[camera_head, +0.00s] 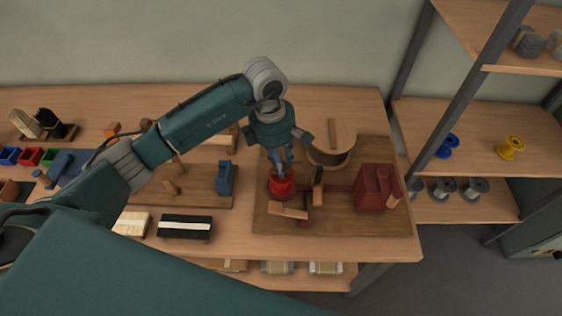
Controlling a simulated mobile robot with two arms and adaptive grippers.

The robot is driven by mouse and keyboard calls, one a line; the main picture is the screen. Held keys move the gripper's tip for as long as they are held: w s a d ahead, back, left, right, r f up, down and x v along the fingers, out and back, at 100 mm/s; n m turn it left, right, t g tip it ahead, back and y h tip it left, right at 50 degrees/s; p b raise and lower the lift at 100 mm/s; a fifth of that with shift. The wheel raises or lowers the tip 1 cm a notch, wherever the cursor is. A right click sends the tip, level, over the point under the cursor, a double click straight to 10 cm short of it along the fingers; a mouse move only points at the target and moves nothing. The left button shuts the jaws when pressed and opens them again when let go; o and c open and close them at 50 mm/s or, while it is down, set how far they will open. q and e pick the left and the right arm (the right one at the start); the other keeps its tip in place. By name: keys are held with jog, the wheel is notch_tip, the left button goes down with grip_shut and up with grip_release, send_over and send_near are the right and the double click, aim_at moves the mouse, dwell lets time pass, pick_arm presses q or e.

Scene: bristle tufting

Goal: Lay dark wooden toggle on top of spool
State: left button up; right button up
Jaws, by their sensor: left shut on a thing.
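A red spool (282,188) stands on the brown wooden board right of the table's middle. My left gripper (281,171) points down at the top of the spool, its fingertips at or just above it. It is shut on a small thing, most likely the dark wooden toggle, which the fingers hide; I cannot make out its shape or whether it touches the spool. My right gripper is not in view.
Wooden pieces (290,211) lie in front of the spool. Shelves at right hold a blue spool (447,146) and a yellow spool (510,147).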

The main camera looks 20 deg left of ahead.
pick_arm(q)
jog(key=shift+f+b, duration=0.25)
jog(key=shift+b, duration=0.1)
dwell(0.6)
jog(key=o, duration=0.9)
jog(key=shift+c, duration=0.2)
notch_tip(320, 180, up, 12)
jog(key=a, duration=0.1)
jog(key=shift+s+a, duration=0.2)
